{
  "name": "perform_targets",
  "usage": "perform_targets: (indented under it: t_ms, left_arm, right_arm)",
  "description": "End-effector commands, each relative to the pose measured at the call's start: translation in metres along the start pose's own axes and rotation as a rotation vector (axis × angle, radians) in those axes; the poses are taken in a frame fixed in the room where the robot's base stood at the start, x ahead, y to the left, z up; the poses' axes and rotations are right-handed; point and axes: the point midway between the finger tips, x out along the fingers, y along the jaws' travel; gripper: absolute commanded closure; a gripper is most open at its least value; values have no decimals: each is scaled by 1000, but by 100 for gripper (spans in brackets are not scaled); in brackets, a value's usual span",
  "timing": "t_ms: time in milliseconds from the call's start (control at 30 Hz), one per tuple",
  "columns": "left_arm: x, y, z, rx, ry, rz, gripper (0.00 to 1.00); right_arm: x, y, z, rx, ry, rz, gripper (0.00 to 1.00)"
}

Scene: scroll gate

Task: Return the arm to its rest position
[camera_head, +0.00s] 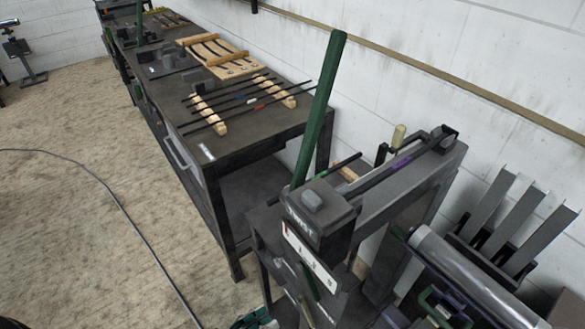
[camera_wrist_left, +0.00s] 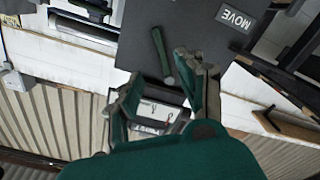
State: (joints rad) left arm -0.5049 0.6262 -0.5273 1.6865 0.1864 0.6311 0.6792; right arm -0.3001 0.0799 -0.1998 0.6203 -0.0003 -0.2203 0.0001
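A small green part of my left gripper (camera_head: 255,319) shows at the bottom edge of the head view, low beside the dark machine. In the left wrist view the two green fingers of this gripper (camera_wrist_left: 160,72) stand apart with nothing held between them. A short green handle (camera_wrist_left: 162,55) on a dark panel marked MOVE (camera_wrist_left: 205,30) lies just beyond the fingertips, apart from them as far as I can tell. My right gripper is not recognisable in either view.
The dark machine (camera_head: 318,218) carries a tall green lever (camera_head: 322,105). A workbench (camera_head: 240,135) behind it bears dark rods (camera_head: 235,105) and a wooden rack (camera_head: 222,55). Angled metal strips (camera_head: 515,215) and a grey roll (camera_head: 475,275) are at the right. Floor at left is mostly clear, with a cable (camera_head: 130,220).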

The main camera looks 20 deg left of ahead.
Motion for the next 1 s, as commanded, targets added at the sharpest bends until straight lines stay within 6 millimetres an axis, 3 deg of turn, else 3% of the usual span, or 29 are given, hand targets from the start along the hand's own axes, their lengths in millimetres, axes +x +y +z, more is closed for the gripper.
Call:
perform_targets:
  t_ms: [167,267,367,467,533,633,700,800,900,1000]
  left_arm:
    - [0,-9,6,13,-12,-24,62]
    - [-3,-39,24,64,-58,-107,62]
    - [-14,-89,59,144,-157,-253,62]
    - [-39,-144,107,220,-305,-425,62]
    - [-64,-176,143,256,-427,-536,62]
    - [-107,-205,199,278,-627,-671,62]
    - [-139,-212,239,274,-777,-739,62]
    - [-180,-206,289,251,-973,-792,62]
    - [-211,-191,324,220,-1125,-808,62]
    - [-228,-178,345,199,-1220,-806,62]
  right_arm:
    - [0,0,0,0,0,0,59]
    - [0,0,0,0,0,0,59]
    - [0,0,0,0,0,0,59]
    - [0,0,0,0,0,0,59]
    - [0,0,0,0,0,0,59]
    - [0,0,0,1,0,-1,59]
    - [0,0,0,1,0,-1,59]
    - [0,-1,0,1,0,-1,59]
    - [0,-1,0,1,0,-1,59]
    - [0,-1,0,0,0,-1,59]
